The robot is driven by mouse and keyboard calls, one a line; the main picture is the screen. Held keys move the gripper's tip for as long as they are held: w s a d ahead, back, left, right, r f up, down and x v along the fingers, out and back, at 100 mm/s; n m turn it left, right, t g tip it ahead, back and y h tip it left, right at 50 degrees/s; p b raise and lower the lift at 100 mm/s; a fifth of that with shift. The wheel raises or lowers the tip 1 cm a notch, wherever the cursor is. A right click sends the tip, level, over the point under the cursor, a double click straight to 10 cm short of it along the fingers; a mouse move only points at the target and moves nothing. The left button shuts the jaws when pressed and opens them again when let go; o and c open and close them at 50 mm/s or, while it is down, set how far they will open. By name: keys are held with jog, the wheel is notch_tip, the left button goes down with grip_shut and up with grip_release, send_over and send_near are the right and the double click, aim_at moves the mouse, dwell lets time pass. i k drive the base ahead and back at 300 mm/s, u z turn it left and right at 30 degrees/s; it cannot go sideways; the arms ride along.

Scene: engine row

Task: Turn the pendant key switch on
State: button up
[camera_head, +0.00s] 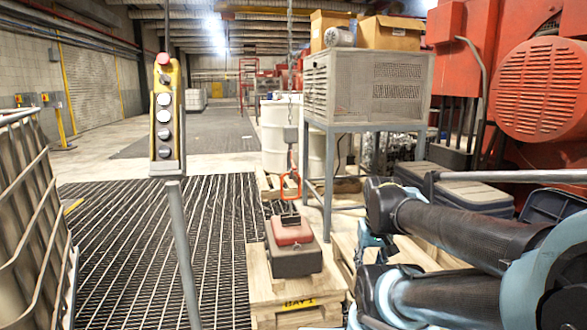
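The yellow pendant (165,118) stands upright on top of a grey post (182,250), left of the middle of the view. A red button (162,58) tops it. A small dark switch (164,78) sits on its face just below that; it looks like the key switch, but its position is too small to read. Several round grey and white buttons run down the face beneath it. My arm is folded at the lower right, well apart from the pendant. I cannot make out my gripper in this view.
A hook with a red latch (290,184) hangs over a red and dark block (292,246) on a wooden crate (285,290). A wire cage (30,215) stands at the left edge. A grey cabinet (366,85) on a stand is behind. Floor grating around the post is clear.

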aim_at(164, 79)
jog(key=u, duration=1.65)
